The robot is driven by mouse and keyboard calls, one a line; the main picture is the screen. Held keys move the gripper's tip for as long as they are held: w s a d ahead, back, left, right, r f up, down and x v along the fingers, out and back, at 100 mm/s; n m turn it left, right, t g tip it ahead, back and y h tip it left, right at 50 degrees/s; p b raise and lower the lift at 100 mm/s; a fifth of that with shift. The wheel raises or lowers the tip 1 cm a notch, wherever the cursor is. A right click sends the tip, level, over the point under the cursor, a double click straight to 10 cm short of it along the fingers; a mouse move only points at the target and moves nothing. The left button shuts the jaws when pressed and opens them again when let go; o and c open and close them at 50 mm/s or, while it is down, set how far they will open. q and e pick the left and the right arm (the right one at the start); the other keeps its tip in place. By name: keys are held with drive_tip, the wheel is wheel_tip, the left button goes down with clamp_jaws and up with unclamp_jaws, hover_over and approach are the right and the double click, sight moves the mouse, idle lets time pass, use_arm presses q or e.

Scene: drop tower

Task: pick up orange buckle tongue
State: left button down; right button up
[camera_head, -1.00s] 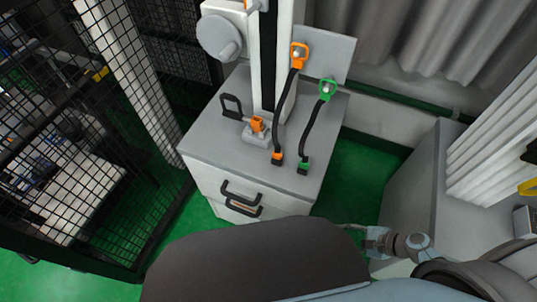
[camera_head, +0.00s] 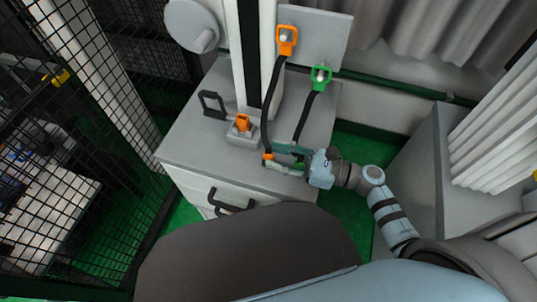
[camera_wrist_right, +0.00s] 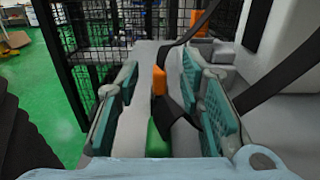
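The orange buckle tongue (camera_head: 268,158) is at the lower end of a black strap on the grey cabinet top. The strap hangs from an orange anchor (camera_head: 287,39). My right gripper (camera_head: 279,157) is open, its fingertips beside the orange tongue. In the right wrist view the orange tongue (camera_wrist_right: 160,82) lies ahead between the two teal-padded fingers. A green buckle tongue (camera_wrist_right: 158,139) lies nearer, also between them; in the head view my gripper hides it. My left gripper is not in view.
A grey block with an orange top (camera_head: 242,124) and a black handle (camera_head: 212,104) stand left of the strap. A white column (camera_head: 255,55) rises behind. A green anchor (camera_head: 321,76) holds the second strap. A mesh fence (camera_head: 95,130) is at left.

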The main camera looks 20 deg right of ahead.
drive_tip(key=shift+w+a, duration=0.25)
drive_tip(key=shift+a, duration=0.15)
clamp_jaws()
